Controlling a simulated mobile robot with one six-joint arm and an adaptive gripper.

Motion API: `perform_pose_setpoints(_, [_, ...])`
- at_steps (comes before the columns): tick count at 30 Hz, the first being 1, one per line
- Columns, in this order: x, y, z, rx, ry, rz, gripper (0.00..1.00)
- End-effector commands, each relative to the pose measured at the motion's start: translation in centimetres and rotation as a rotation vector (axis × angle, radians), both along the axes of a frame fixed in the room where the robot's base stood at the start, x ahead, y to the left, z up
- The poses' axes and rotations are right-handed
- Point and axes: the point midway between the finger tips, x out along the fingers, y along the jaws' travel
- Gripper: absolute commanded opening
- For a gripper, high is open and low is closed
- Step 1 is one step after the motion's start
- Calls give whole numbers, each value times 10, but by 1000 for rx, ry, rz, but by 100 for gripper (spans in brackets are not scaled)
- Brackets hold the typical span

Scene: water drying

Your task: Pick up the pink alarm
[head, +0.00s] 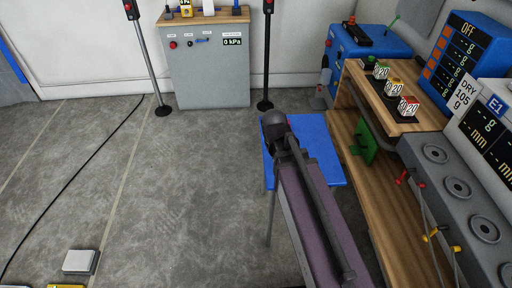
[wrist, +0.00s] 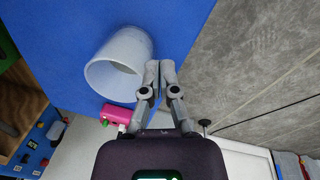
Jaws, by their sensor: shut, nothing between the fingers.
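A small pink box (wrist: 117,113), apparently the pink alarm, shows in the wrist view below a pale grey-white cylinder, near the edge of the blue table (wrist: 52,22). It has a small green part and a white part on its near side. My gripper (wrist: 160,66) is shut and empty, its fingertips to the right of the cylinder and up and right of the pink box. In the head view my arm reaches over the blue table (head: 325,150) and hides part of it; I cannot see the pink box or the fingertips there.
The pale hollow cylinder (wrist: 120,64) lies close left of my fingertips. A wooden workbench (head: 352,195) with small displays stands right of the blue table. A grey cabinet (head: 207,75) stands at the back wall. The floor left of the table is largely open.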

Motion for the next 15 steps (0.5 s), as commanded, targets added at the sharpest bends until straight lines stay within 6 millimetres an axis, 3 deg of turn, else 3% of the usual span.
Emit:
perform_pose_setpoints(6, [-33, -31, -2, 85, 31, -208, 0])
perform_pose_setpoints(15, [-48, -44, -2, 132, 50, -321, 0])
